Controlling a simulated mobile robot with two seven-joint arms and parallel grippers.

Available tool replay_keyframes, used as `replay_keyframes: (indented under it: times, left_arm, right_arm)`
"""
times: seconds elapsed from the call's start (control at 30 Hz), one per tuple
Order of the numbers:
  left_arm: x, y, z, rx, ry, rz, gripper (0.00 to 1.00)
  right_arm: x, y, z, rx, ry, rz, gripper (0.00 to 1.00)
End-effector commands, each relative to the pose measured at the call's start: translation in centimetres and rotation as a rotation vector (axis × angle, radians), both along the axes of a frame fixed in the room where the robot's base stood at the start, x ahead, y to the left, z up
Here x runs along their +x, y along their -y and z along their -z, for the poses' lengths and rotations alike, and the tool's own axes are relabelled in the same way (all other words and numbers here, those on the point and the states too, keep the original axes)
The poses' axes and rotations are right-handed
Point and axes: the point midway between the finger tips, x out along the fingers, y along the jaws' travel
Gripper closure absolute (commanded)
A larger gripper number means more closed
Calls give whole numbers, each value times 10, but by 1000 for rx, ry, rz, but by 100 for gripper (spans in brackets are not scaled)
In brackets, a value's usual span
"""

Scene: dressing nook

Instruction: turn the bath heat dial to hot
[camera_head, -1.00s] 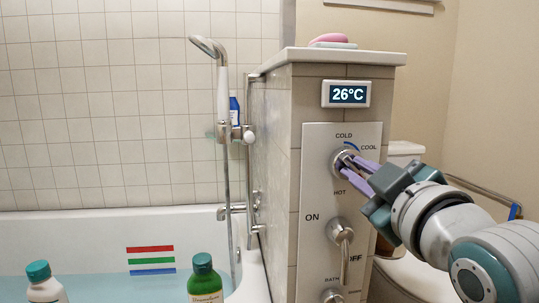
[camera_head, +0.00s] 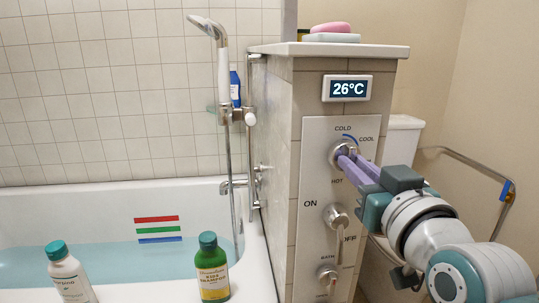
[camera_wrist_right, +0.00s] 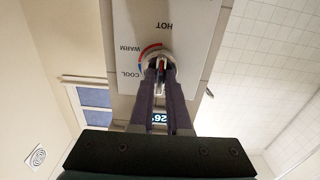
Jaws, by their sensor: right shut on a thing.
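The heat dial (camera_head: 338,152) is a round metal knob on the pale control plate, marked COLD, COOL and HOT in the head view. In the right wrist view the dial (camera_wrist_right: 158,55) shows a blue-to-red arc with COOL, WARM and HOT. My right gripper (camera_head: 348,160) is shut on the dial's grip, its purple fingers covering part of it. In the wrist view the gripper (camera_wrist_right: 160,75) has the grip between its fingertips. I cannot tell exactly where the dial points. The display (camera_head: 347,88) above reads 26°C. My left gripper is not in view.
Below the dial are an ON/OFF lever (camera_head: 337,218) and a lower knob (camera_head: 327,277). Soap (camera_head: 332,27) lies on the ledge. At the left is the bath (camera_head: 110,200), with a green bottle (camera_head: 212,268) and a white bottle (camera_head: 68,272) in front.

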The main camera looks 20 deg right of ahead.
Motion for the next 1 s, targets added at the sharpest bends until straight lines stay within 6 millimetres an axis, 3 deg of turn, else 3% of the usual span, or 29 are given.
replay_keyframes:
  times: [0.53,0.57,0.8,1.0]
  left_arm:
    - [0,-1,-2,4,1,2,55]
    - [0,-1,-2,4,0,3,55]
    - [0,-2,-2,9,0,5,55]
    - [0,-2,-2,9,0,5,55]
  right_arm:
    - [0,0,0,29,6,0,100]
    - [0,0,0,29,6,0,84]
    - [0,0,0,27,6,0,57]
    - [0,0,0,26,6,0,55]
